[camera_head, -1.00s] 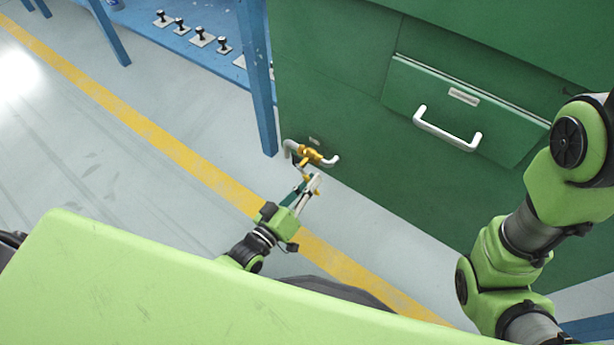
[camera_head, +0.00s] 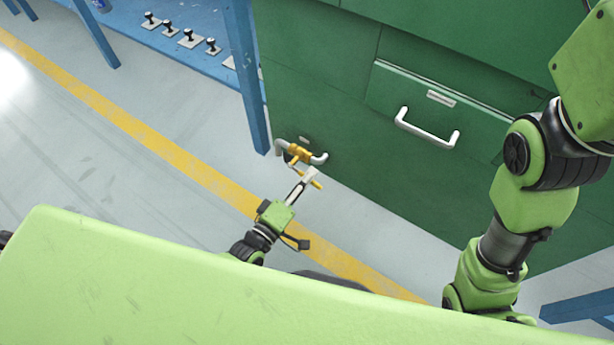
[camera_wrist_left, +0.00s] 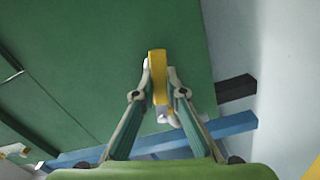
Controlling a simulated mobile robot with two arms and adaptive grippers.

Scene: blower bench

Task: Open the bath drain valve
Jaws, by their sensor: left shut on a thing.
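The bath drain valve (camera_head: 299,152) is a yellow brass body on a grey bent pipe, low on the green cabinet's front near its left corner. Its yellow handle (camera_wrist_left: 158,78) stands between my left fingertips in the left wrist view. My left gripper (camera_head: 306,180) is shut on that handle, just in front of the valve. It also shows in the left wrist view (camera_wrist_left: 159,80), with a finger on each side of the handle. My right gripper is out of view; only my right arm shows.
The green cabinet (camera_head: 330,110) has a drawer with a white handle (camera_head: 427,128) above and right of the valve. A blue bench leg (camera_head: 247,80) stands close to the valve's left. Several black-knobbed pieces (camera_head: 191,38) sit on the blue shelf. The floor at left is clear.

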